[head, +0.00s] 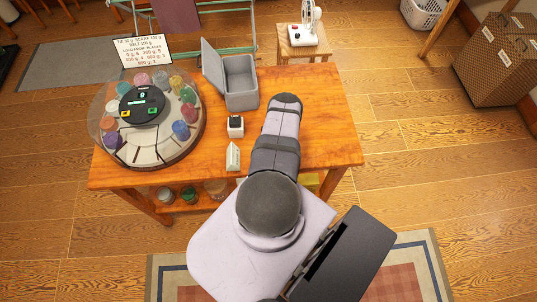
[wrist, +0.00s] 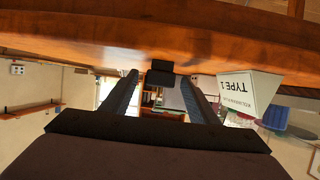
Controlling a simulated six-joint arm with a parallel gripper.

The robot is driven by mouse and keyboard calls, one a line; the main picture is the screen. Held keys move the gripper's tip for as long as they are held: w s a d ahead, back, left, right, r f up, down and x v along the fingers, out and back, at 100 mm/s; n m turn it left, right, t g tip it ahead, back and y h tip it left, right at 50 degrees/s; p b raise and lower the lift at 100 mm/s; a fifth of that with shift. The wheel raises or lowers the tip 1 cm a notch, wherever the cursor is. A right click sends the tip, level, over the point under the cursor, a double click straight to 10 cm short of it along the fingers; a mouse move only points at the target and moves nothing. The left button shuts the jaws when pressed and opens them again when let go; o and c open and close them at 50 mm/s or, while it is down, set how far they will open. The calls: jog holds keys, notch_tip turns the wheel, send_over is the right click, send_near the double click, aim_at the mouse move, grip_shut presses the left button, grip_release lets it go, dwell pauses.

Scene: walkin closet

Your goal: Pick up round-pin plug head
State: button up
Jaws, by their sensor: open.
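My gripper (wrist: 159,82) is open, with its two dark fingers apart in the wrist view. A small dark block (wrist: 160,72) on the wooden table shows in the gap between the fingertips. It may be the round-pin plug head, but its pins cannot be made out. Whether it lies between the fingers or beyond them is unclear. In the head view my arm hides the gripper and that block. A small white block with a black top (head: 235,126) stands on the table left of my arm; I cannot tell what it is.
A white sign reading TYPE 1 (wrist: 250,92) stands beside my gripper; it also shows in the head view (head: 233,158). A round carousel (head: 190,142) of coloured jars and a grey open bin (head: 241,88) share the table (head: 330,125). The table's right side is clear.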

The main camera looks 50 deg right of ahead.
jog(key=shift+f+b+x, duration=0.25)
jog(key=shift+b+x, duration=0.85)
jog(key=shift+b, duration=0.9)
jog(key=shift+w+d+b, duration=0.15)
jog(key=shift+b, duration=0.9)
jog(key=shift+r, duration=0.1)
jog(key=c, duration=1.1)
